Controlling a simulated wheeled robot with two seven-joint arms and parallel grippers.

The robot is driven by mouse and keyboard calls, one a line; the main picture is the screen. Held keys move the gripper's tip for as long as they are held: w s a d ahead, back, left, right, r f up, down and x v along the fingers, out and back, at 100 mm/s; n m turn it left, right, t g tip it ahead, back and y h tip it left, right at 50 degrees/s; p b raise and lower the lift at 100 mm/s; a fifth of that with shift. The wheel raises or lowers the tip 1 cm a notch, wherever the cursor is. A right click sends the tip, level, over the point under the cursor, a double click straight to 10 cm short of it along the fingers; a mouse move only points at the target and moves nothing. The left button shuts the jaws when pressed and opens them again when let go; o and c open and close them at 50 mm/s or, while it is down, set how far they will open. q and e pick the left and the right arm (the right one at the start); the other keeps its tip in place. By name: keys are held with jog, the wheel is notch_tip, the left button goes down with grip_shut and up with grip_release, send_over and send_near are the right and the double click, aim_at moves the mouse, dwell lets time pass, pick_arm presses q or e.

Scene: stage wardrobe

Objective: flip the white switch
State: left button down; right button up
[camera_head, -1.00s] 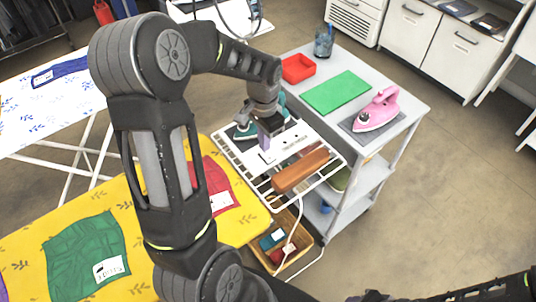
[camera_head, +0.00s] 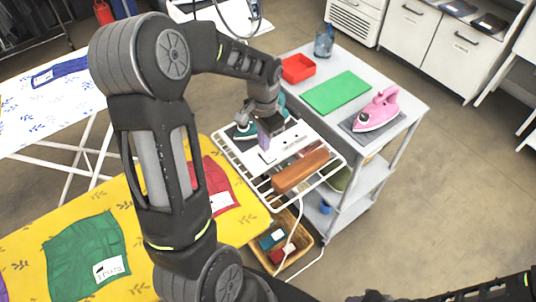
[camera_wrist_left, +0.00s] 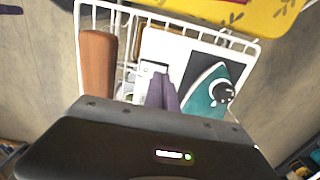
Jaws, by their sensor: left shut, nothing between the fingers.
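A white strip with small dark marks (camera_head: 294,142) lies on the white wire rack (camera_head: 262,193) at the end of the yellow ironing board. The white switch is too small to make out clearly on it. In the left wrist view the strip (camera_wrist_left: 148,72) shows just beyond the fingers. My left gripper (camera_head: 264,143) is shut and empty, its purple fingertips pointing down over the strip's near end. The fingers also show in the left wrist view (camera_wrist_left: 161,90). I cannot tell whether they touch the strip. My right gripper is out of view.
A teal iron (camera_wrist_left: 206,92) stands on the rack beside the fingers, and a brown wooden block (camera_head: 300,171) lies on the other side. A grey cart (camera_head: 408,104) behind holds a pink iron (camera_head: 377,110), a green mat (camera_head: 337,92) and a red tray (camera_head: 298,68).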

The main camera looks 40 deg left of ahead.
pick_arm(q)
jog(key=shift+f+b, duration=0.7)
jog(key=shift+f, duration=0.25)
dwell(0.3)
jog(key=shift+r, duration=0.1)
jog(key=shift+r+p, duration=2.65)
jog(key=shift+r, duration=0.8)
